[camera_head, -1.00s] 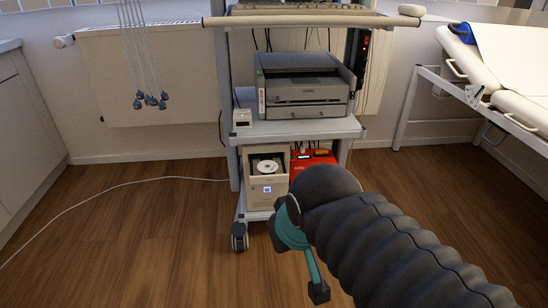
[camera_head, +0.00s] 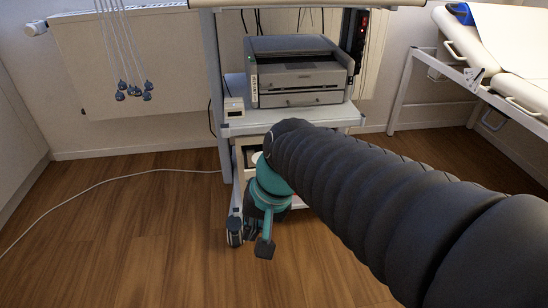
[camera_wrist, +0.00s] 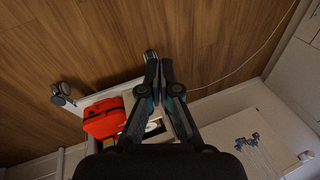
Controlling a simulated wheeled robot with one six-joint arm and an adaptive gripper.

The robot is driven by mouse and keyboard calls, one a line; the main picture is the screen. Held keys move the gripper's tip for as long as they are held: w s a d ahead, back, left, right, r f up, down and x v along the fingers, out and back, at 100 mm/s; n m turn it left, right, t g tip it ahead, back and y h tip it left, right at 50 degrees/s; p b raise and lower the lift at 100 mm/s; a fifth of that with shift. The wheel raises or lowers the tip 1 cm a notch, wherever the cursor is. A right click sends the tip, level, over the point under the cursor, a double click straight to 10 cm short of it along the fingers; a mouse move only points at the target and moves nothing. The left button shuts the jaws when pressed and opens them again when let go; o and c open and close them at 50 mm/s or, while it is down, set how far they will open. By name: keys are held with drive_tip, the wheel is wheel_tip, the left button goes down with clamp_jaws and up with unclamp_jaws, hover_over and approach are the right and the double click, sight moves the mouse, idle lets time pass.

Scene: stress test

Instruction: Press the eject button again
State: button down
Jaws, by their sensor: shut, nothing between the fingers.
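The beige computer unit (camera_head: 240,174) stands on the cart's lower shelf. In the head view my arm and teal wrist cover most of it, and its lit front button is hidden. A small piece of the white disc (camera_head: 256,156) shows beside my wrist. In the wrist view my gripper (camera_wrist: 165,66) is shut and empty, its fingertips together. Part of the unit with a pale disc area (camera_wrist: 154,126) shows behind and between the fingers. I cannot make out the button there or whether the fingertips touch anything.
The cart's middle shelf (camera_head: 290,124) holds a grey printer (camera_head: 297,72) and a small white box (camera_head: 233,107). A red case (camera_wrist: 103,118) lies beside the unit. Cart casters (camera_head: 235,231) stand on the wood floor. A white cable (camera_head: 110,182) crosses the floor, which is clear at left.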

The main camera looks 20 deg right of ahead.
drive_tip(key=w+f+m+t+y+b, duration=0.1)
drive_tip(key=w+f+m+y, duration=0.25)
drive_tip(key=w+m, duration=0.25)
drive_tip(key=w+d+f+m+y+b, duration=0.1)
drive_tip(key=w+f+m+y, duration=0.25)
drive_tip(key=w+m, duration=0.25)
drive_tip(key=w+f+m+t+y+b, duration=0.1)
drive_tip(key=w+f+m+y+b, duration=0.1)
drive_tip(key=w+m+y, duration=0.3)
drive_tip(key=w+d+f+m+t+h, duration=0.1)
drive_tip(key=w+d+f+m+t, duration=0.3)
drive_tip(key=d+m, duration=0.2)
drive_tip(key=w+d+f+m+t+h+b, duration=0.1)
drive_tip(key=w+d+f+m+t+h, duration=0.1)
drive_tip(key=d+m, duration=0.5)
drive_tip(key=w+d+f+m+t+h, duration=0.2)
drive_tip(key=w+d+f+m+t, duration=0.3)
drive_tip(key=w+d+m+t, duration=0.1)
drive_tip(key=shift+w+d+f+m+t, duration=0.25)
drive_tip(key=shift+d+f+m+t, duration=0.1)
drive_tip(key=shift+d+m+t, duration=0.4)
drive_tip(key=shift+a+b, duration=0.1)
drive_tip(key=shift+b, duration=0.2)
drive_tip(key=w+d+b, duration=0.1)
drive_tip(key=w+d, duration=0.1)
drive_tip(key=w, duration=0.6)
drive_tip(key=shift+w+d, duration=0.2)
